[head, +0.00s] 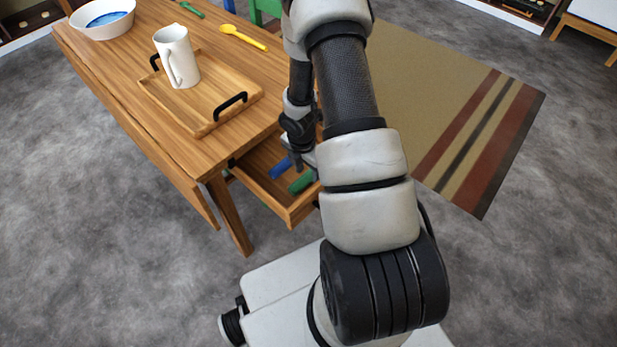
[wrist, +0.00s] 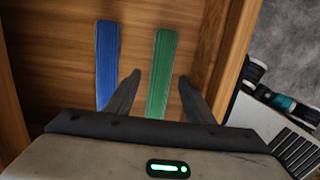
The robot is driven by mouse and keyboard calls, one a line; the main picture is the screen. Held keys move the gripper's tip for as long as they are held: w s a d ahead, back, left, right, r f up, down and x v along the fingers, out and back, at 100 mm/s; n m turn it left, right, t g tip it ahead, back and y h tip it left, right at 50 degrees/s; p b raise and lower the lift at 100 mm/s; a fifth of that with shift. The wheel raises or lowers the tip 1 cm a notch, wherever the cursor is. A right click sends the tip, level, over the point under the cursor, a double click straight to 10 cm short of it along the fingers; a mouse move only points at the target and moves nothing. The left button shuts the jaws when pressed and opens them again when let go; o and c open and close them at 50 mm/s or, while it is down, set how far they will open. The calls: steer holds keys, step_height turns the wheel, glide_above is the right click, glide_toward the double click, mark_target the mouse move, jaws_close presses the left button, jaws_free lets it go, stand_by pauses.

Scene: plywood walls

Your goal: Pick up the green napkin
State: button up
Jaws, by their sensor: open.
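The green napkin (wrist: 161,72) lies as a folded strip on the wooden drawer floor in the wrist view. It also shows in the head view (head: 302,181), partly hidden by my arm. My gripper (wrist: 158,88) is open, with one finger on each side of the green napkin's near end as seen in the wrist view. I cannot tell how high the fingers are above it. In the head view my gripper (head: 303,160) is over the open drawer, mostly hidden by my arm.
A blue napkin (wrist: 107,65) lies left of the green one in the open drawer (head: 292,214). The drawer walls stand close on both sides. Above, the table holds a tray (head: 222,98) with a white mug (head: 177,56), a bowl (head: 103,30) and a yellow spoon (head: 243,37).

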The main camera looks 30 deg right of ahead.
steer(key=c, duration=1.2)
steer(key=shift+o, duration=0.2)
